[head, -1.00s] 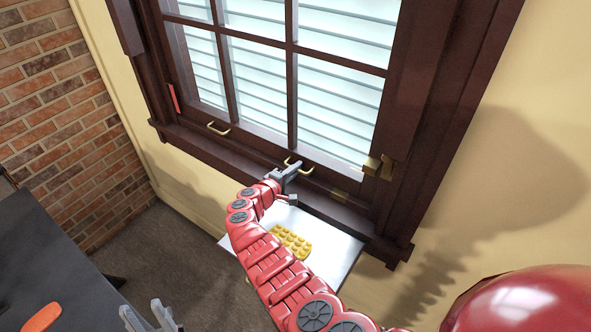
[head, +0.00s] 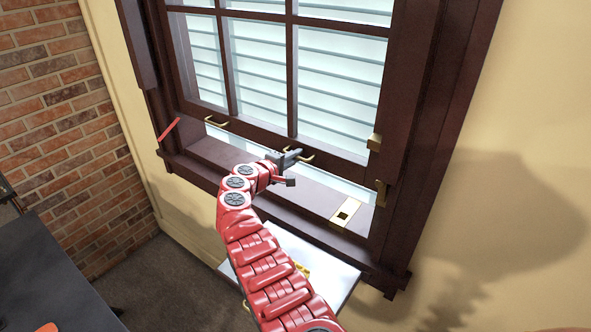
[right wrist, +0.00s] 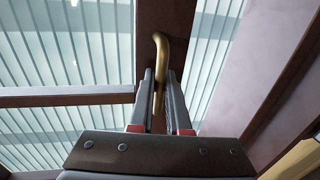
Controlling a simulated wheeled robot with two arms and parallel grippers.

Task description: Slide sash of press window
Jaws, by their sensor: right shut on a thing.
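The dark wood sash (head: 260,135) of the window is raised. A gap shows between its bottom rail and the sill (head: 230,158). Two brass handles sit on the bottom rail, a left handle (head: 216,121) and a right handle (head: 306,157). My right gripper (head: 292,158) is shut on the right handle. In the right wrist view, the curved brass handle (right wrist: 160,60) stands between the two fingers (right wrist: 161,100). My left gripper is not in view.
A brass plate (head: 345,214) lies on the sill at the right. A red bar (head: 168,129) leans at the left jamb. A white surface (head: 330,268) with a yellow item (head: 302,270) is below, partly hidden by my arm. A dark table (head: 50,275) is at lower left.

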